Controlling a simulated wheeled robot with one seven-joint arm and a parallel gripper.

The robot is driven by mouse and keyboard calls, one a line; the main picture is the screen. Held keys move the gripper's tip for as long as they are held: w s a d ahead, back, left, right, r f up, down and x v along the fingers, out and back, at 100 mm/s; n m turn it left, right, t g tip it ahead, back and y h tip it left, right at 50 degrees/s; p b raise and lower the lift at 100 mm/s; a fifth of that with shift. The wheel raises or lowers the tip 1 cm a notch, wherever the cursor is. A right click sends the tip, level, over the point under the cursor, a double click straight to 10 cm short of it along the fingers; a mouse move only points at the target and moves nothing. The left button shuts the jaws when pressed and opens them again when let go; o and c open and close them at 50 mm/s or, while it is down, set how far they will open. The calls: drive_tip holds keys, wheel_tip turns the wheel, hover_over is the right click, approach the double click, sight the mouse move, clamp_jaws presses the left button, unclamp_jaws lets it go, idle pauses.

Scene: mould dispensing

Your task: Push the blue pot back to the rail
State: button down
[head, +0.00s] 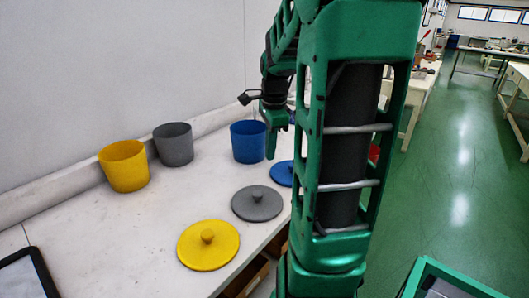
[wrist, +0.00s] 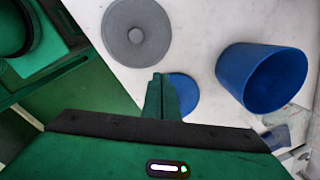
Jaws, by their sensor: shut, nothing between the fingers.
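The blue pot (head: 246,142) stands upright and open on the white bench, to the right of the grey pot. In the head view it looks set a little forward of the pale rail (head: 62,192) along the wall. The blue pot also shows at the right of the wrist view (wrist: 232,70). My gripper (head: 271,150) is shut and empty, just right of the blue pot in the head view. In the wrist view the closed fingers (wrist: 160,80) point past the blue lid (wrist: 185,92), apart from the pot. My arm partly hides the blue lid in the head view.
A yellow pot (head: 124,168) and a grey pot (head: 174,146) stand near the rail at left. A grey lid (head: 257,207) and a yellow lid (head: 207,254) lie along the bench front. A dark-framed object (head: 42,272) sits at the near left. The bench between pots and lids is clear.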

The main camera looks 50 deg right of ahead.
sight(249, 142)
drive_tip(key=w+d+m+t, duration=0.2)
drive_tip(key=w+d+m, duration=0.4)
drive_tip(key=d+m, duration=0.55)
drive_tip(key=shift+n+y, duration=0.3)
drive_tip(key=shift+n, duration=0.15)
drive_tip(key=x, duration=0.9)
drive_tip(key=shift+s+d+f, duration=0.2)
drive_tip(key=shift+d+f, duration=0.15)
drive_tip(key=w, duration=0.3)
drive_tip(key=shift+a+f, duration=0.1)
drive_tip(key=shift+f, duration=0.3)
drive_tip(key=shift+w, duration=0.6)
